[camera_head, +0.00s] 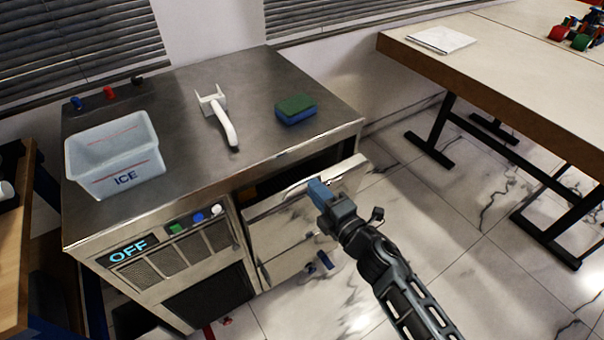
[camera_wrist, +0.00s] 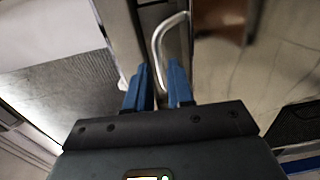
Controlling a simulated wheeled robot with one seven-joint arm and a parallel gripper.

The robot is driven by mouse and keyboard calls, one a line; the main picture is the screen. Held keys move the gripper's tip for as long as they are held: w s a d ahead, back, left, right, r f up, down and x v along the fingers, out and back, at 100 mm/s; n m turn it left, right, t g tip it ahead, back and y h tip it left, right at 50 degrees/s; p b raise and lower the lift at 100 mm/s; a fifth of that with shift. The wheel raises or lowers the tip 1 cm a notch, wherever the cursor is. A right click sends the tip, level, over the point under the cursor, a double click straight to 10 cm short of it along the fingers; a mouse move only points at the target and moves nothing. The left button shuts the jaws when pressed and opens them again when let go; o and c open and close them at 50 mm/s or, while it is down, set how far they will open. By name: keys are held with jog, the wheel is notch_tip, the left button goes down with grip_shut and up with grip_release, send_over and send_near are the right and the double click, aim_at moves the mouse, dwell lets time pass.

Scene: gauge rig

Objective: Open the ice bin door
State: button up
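The ice bin door (camera_head: 290,222) is a shiny metal panel on the front of the steel machine. It stands partly open, tilted outward, with a dark gap behind its top edge. My gripper (camera_head: 318,190) is at the upper part of this door, its blue fingers seen from above. In the wrist view, a curved silver handle (camera_wrist: 158,45) runs down between my two blue fingertips (camera_wrist: 160,80). The fingers are apart, with a visible gap around the bar; firm contact is not visible. In the head view my gripper hides the handle.
On the steel countertop (camera_head: 180,105) are a white bin marked ICE (camera_head: 115,155), a white scoop (camera_head: 218,115) and a green-blue sponge (camera_head: 296,109). A panel reading OFF (camera_head: 128,252) has coloured buttons. A wooden table (camera_head: 490,60) stands right; tiled floor between is clear.

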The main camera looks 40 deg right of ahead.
jog(key=w, duration=0.6)
jog(key=shift+w+d+f, duration=0.1)
jog(key=shift+w+d, duration=0.05)
jog(key=shift+w, duration=0.2)
jog(key=shift+c, duration=0.2)
grip_shut()
